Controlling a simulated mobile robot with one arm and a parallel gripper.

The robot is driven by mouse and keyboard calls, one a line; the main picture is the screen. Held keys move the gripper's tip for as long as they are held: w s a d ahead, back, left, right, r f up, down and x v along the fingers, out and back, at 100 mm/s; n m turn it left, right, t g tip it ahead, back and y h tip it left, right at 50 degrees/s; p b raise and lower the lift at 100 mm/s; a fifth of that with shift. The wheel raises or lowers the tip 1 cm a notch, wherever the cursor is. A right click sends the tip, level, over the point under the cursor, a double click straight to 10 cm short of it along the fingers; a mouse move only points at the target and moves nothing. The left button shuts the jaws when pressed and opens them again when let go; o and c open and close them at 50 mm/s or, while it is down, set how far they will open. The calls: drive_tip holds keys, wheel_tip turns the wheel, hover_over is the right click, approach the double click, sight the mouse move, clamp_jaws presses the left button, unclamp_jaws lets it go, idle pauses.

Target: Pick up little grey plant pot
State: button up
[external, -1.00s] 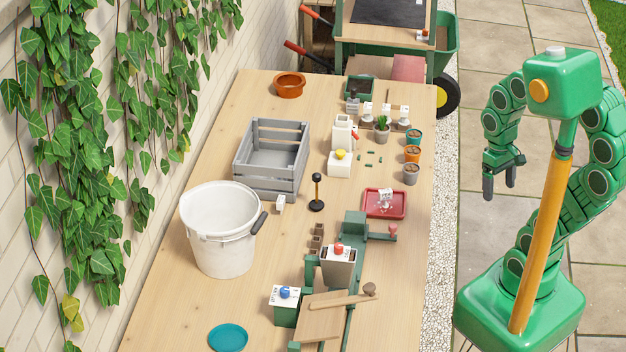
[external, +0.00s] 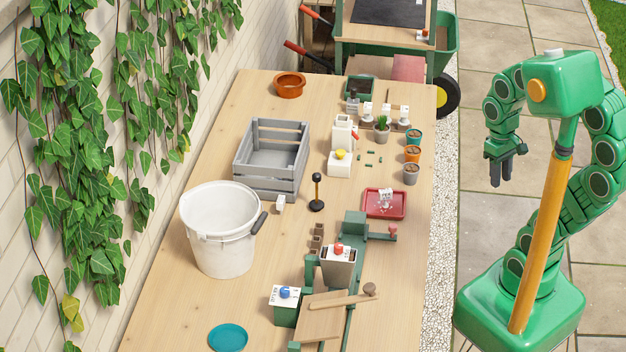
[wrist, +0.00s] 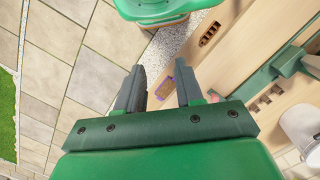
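The little grey plant pot (external: 411,174) stands upright near the right edge of the wooden table in the external view. It looks filled with brown soil. It is nearest the camera in a short row with an orange pot (external: 412,153) and a teal pot (external: 414,137). Another greyish pot, holding a cactus (external: 382,126), stands to the left behind them. My gripper (external: 501,174) is off the table's right side, above the paving, apart from every pot. I cannot identify the grey pot there.
A red tray (external: 370,213) lies just in front of the grey pot. A grey crate (external: 243,178) and a white bucket (external: 190,215) stand on the left. A green press-like device (external: 354,222) stands at the front. Small green pieces (external: 370,154) lie left of the pots.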

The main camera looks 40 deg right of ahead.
drive_tip(key=r, duration=0.2)
drive_tip(key=m+t+h, duration=0.2)
drive_tip(key=t+h, duration=0.1)
drive_tip(key=t, duration=1.3)
hover_over(379, 125)
drive_tip(key=s+a, duration=0.1)
drive_tip(key=s, duration=0.6)
wheel_tip(379, 125, down, 25)
drive_tip(key=w, duration=0.1)
drive_tip(key=shift+x, duration=3.15)
drive_tip(key=shift+r, duration=0.1)
clamp_jaws()
